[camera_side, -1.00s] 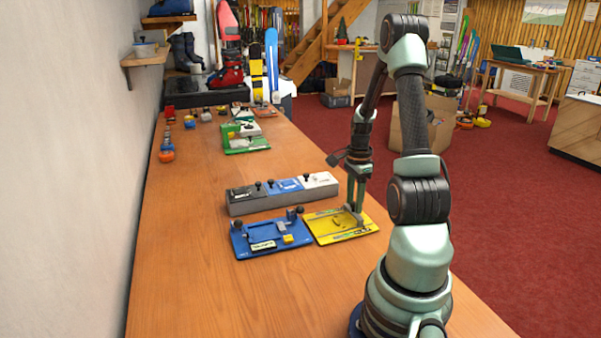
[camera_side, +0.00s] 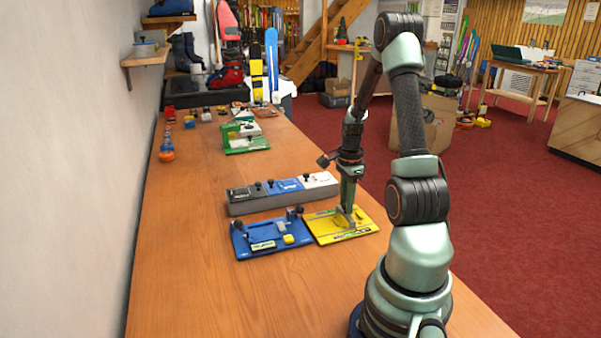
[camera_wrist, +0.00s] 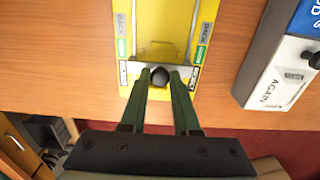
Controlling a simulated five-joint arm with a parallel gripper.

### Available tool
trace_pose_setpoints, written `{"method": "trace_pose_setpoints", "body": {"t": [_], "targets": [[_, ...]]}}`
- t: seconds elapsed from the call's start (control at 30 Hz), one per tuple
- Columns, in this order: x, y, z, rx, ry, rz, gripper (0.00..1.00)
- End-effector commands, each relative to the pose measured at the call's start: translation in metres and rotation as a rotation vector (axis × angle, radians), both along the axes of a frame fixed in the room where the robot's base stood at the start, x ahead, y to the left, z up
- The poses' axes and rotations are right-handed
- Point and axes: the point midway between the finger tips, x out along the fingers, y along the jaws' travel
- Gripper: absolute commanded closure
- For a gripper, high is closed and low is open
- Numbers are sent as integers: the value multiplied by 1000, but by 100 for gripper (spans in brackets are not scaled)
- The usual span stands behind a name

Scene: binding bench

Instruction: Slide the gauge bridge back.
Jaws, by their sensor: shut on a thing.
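The yellow gauge plate (camera_side: 324,234) lies on the bench beside a blue one. It also fills the top middle of the wrist view (camera_wrist: 178,22). The gauge bridge (camera_wrist: 190,72) is a pale metal bar lying across the plate, with a dark round knob (camera_wrist: 160,77) on it. My gripper (camera_wrist: 161,84) is shut on the knob, one finger on each side. In the side view my gripper (camera_side: 347,207) reaches down onto the yellow plate and hides part of the bridge. Labels on the plate's edges, one reading "BACK", show beyond the bridge in the wrist view.
A blue plate (camera_side: 270,235) with a similar fitting lies left of the yellow one. A long grey box (camera_side: 250,207) with black, blue and white sections stands just behind both. A green fixture (camera_side: 246,148) is farther back. The bench front left is clear.

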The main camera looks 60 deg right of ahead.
Motion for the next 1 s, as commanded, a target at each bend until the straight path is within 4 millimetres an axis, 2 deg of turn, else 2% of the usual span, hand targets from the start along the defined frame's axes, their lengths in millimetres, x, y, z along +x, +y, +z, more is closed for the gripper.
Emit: {"method": "trace_pose_setpoints", "body": {"t": [1.0], "targets": [[34,32,0,-4,-3,2,97]]}}
